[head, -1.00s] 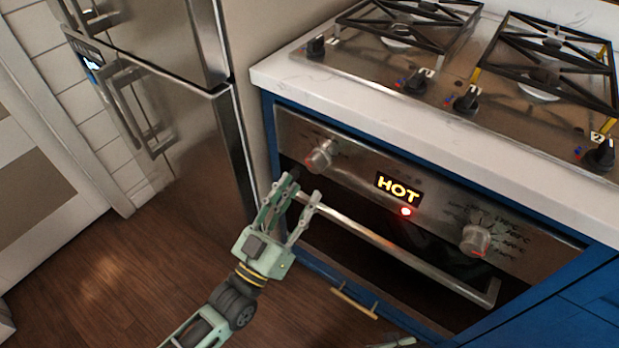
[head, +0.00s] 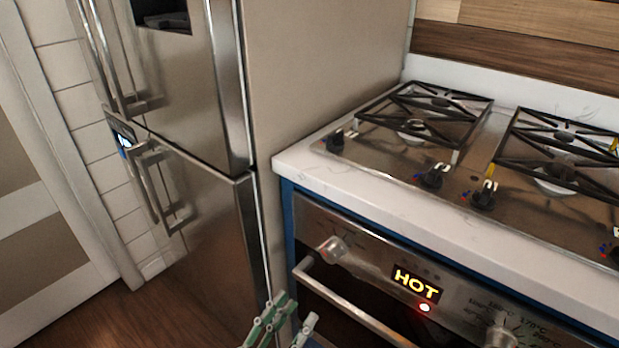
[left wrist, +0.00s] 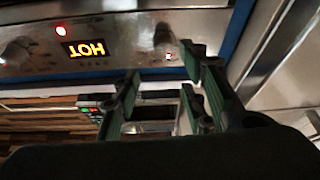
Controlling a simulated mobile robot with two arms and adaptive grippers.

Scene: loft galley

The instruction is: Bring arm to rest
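My left gripper (head: 297,309) shows at the bottom edge of the head view, with its green and grey fingers spread and nothing between them. It is below the left end of the oven handle (head: 352,303) and looks apart from it. Most of the left arm is cut off in the head view. My right gripper is not in view.
A steel fridge (head: 205,235) stands to the left of the gripper. The oven's control panel (head: 370,262) is to the right, under a white counter (head: 400,225) with gas burners (head: 420,118). A strip of wooden floor (head: 100,318) shows at the lower left.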

